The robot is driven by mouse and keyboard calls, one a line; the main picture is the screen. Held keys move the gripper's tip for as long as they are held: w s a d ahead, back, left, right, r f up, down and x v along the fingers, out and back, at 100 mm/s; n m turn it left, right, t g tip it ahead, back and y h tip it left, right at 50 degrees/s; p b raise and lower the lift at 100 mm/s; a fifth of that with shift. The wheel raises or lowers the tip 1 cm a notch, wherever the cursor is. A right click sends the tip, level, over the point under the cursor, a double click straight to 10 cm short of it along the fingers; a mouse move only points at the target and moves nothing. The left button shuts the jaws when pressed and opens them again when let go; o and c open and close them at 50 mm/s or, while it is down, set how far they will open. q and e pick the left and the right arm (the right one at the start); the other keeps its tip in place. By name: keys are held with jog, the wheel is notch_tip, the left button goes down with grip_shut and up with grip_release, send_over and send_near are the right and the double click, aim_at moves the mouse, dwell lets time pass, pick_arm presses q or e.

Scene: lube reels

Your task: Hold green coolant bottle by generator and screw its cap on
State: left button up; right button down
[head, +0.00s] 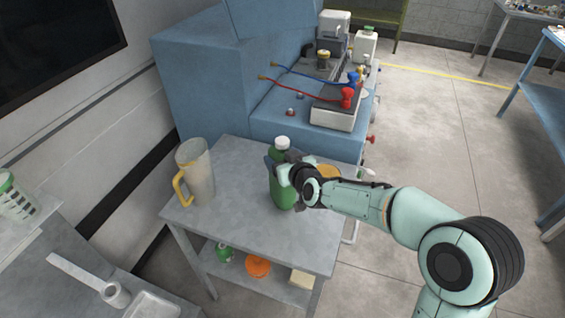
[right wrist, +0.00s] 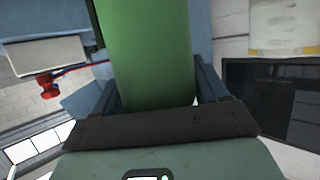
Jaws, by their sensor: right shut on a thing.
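The green coolant bottle (head: 284,193) stands upright on or just above the grey table (head: 237,222). Its top is white (head: 282,142), seemingly a cap; I cannot tell whether it is screwed tight. My right gripper (head: 284,170) is shut around the bottle's upper body, coming in from the right. In the right wrist view the green bottle (right wrist: 147,50) fills the space between the two dark fingers (right wrist: 155,100); its cap is out of that view. The blue generator (head: 205,90) stands behind the table. My left gripper is not in view.
A clear pitcher (head: 200,175) with a yellow handle stands on the table's left. An orange-yellow round thing (head: 327,171) is partly hidden behind my right gripper. The lower shelf holds an orange item (head: 258,266). The table's front middle is clear.

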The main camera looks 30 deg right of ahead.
jog(key=shift+f, duration=0.3)
jog(key=shift+f, duration=0.2)
jog(key=shift+c, duration=0.2)
grip_release()
jog(key=shift+r, duration=0.25)
jog(key=d+b+v, duration=0.1)
jog(key=v, duration=1.1)
jog(key=shift+a, duration=0.45)
jog(key=shift+f, duration=0.15)
